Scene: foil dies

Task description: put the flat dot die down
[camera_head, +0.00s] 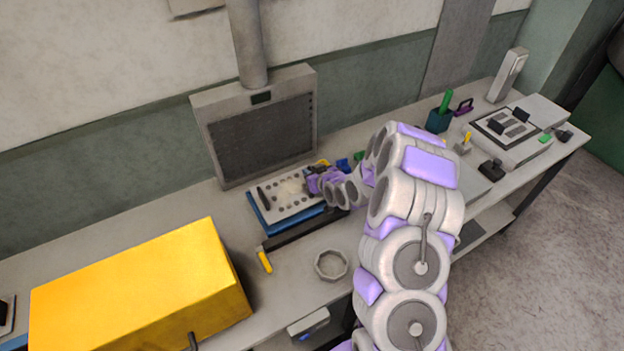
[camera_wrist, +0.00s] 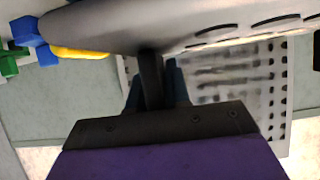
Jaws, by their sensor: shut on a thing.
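My gripper (camera_head: 312,183) is over the right part of a white plate with dark holes (camera_head: 297,208) in the head view. In the wrist view my gripper (camera_wrist: 157,88) is shut on a narrow dark stem (camera_wrist: 151,75). The stem meets a broad grey body with a row of dark oval marks (camera_wrist: 235,33), which seems to be the flat dot die. The head view does not show the die clearly. The holed plate (camera_wrist: 276,95) lies behind the die in the wrist view. I cannot tell whether the die touches it.
A dark bar (camera_head: 264,198) lies on the plate's left end; a blue base (camera_head: 264,222) shows under the plate. A grey extractor panel (camera_head: 262,138) stands behind. A yellow box (camera_head: 140,290), yellow-handled tool (camera_head: 265,261) and grey ring (camera_head: 331,265) are in front. Blue (camera_head: 343,164) and green (camera_head: 359,155) pieces lie right.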

